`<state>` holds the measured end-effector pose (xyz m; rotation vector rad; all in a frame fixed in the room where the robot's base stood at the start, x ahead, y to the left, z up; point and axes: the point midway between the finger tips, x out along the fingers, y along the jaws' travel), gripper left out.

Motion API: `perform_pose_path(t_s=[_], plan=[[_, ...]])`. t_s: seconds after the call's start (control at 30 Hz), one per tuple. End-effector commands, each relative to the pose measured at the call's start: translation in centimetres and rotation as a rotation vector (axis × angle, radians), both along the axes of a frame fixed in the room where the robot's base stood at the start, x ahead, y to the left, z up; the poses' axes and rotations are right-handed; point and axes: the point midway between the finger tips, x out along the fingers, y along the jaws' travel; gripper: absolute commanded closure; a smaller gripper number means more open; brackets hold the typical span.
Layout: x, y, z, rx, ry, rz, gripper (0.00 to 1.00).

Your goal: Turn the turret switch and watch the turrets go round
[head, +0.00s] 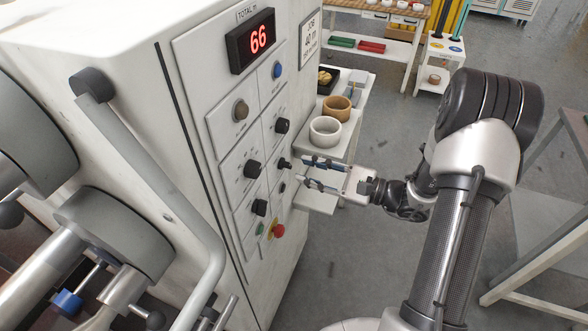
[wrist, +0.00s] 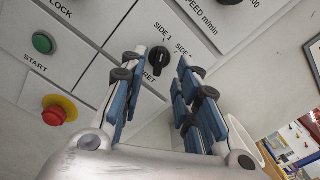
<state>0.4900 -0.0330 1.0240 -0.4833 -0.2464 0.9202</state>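The turret switch is a black knob (wrist: 159,60) on the machine's front panel, with "SIDE 1", a second partly hidden "SIDE" mark and "RET" lettering beside it. In the head view the switch (head: 284,163) is small, just left of my fingertips. My gripper (head: 306,172) is open and empty, pointing at the panel. In the wrist view the knob shows between the blue-padded fingers of my gripper (wrist: 162,70), apart from both. Large grey rollers on shafts (head: 115,235) stand at the machine's left side; I cannot tell if they belong to the turrets.
Close by on the panel are a black knob (head: 259,207), a green start button (wrist: 43,42) and a red stop button on yellow (wrist: 56,113). A shelf with tape rolls (head: 325,130) stands behind my gripper. A bent grey bar (head: 150,165) crosses the left.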

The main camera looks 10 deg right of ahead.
Motion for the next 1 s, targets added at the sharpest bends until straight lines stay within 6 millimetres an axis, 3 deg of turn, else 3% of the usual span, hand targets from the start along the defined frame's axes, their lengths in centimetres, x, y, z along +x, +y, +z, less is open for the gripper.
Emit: perform_pose_path(t_s=[0.23, 0.67, 1.0], plan=[[2.1, 3.0, -0.1, -0.001, -0.001, 0.002, 0.71], [2.7, 3.7, 0.0, -0.001, -0.001, 0.0, 0.72], [2.7, 3.7, 0.0, -0.001, -0.001, 0.0, 0.94]])
